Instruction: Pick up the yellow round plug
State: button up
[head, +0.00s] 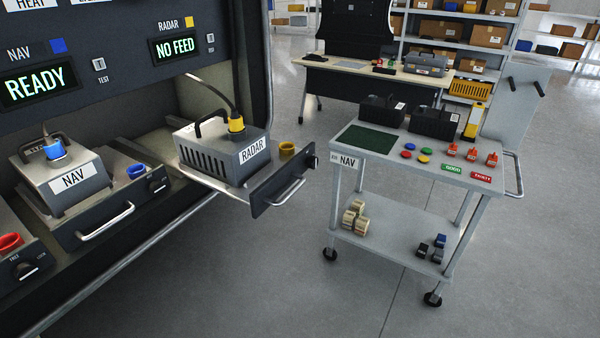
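A small round yellow disc-shaped piece (424,158), which looks like the yellow round plug, lies flat on the grey top of the cart (385,155). It sits close to a green round piece (426,151), a red one (407,154) and a blue one (409,146). A yellow cable connector (236,123) stands upright on the RADAR box (225,150), with a dark cable rising from it. A yellow ring-shaped fitting (287,148) is on the pulled-out RADAR drawer beside the box. My gripper is not in view.
The cart also bears a dark green mat (366,138), two black cases (435,122), several red pieces (472,154) and tags. The RADAR drawer front (283,184) juts out left of the cart. A workbench (385,68) stands behind. The floor (270,270) before the cart is clear.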

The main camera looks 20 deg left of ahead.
aim_at(235, 120)
jog(key=u, duration=1.2)
jog(key=k, duration=0.35)
jog(key=u, duration=0.1)
jog(key=i, duration=0.45)
jog(key=z, duration=0.05)
